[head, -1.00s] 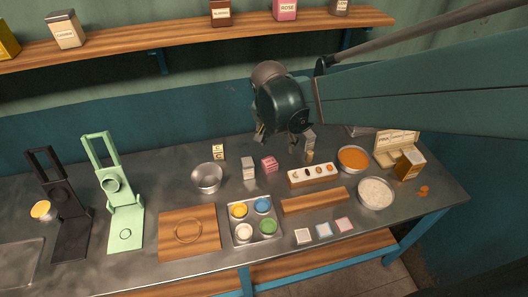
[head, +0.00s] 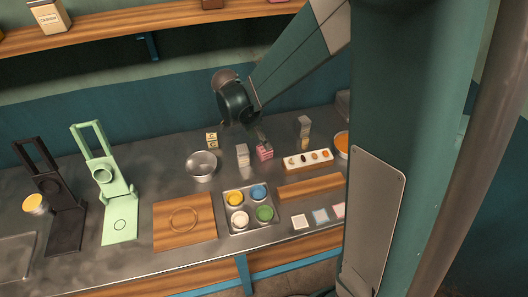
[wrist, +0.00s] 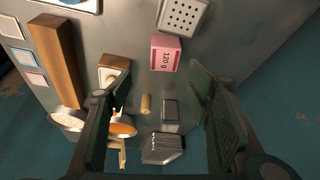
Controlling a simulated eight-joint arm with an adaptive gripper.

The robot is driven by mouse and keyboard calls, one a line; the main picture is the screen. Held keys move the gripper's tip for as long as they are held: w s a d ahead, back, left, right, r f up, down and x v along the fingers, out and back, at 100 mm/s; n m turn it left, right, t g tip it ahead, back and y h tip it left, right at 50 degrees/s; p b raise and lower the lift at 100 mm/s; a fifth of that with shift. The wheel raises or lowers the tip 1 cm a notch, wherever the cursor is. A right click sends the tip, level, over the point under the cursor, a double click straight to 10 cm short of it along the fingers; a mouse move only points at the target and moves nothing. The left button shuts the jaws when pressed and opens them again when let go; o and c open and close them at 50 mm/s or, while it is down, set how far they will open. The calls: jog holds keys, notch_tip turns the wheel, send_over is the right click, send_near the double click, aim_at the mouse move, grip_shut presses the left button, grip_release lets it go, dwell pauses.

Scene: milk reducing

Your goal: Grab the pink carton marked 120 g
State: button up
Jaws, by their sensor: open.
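The pink carton (wrist: 165,55) with a white "120 g" label stands on the grey worktop, upper middle of the wrist view. In the head view the pink carton (head: 265,153) is at the middle of the worktop, right of a pale box (head: 242,155). My gripper (wrist: 150,88) is open and empty; its dark fingers spread at left and right of the wrist view, with the carton beyond the gap between them. In the head view my gripper (head: 262,136) hangs just above and behind the carton, apart from it as far as I can tell.
A pale box with a dotted face (wrist: 183,16) is close beside the carton. A small tan cylinder (wrist: 145,103) and grey blocks (wrist: 170,112) lie nearer. A metal bowl (head: 202,165), colour tray (head: 250,222) and ingredient rack (head: 308,160) surround the area. My arm hides the right side.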

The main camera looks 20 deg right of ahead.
aim_at(264, 149)
jog(key=shift+w+a+f+m, duration=0.1)
jog(key=shift+w+f+m, duration=0.1)
jog(key=shift+f, duration=0.25)
jog(key=shift+w+a+f+m, duration=0.1)
jog(key=shift+w+f+m, duration=0.1)
jog(key=shift+f, duration=0.25)
jog(key=shift+x, duration=1.35)
jog(key=shift+f, duration=0.1)
jog(key=shift+b+x, duration=0.5)
jog(key=shift+x, duration=2)
jog(key=shift+a, duration=0.1)
jog(key=shift+c, duration=0.7)
jog(key=c, duration=0.9)
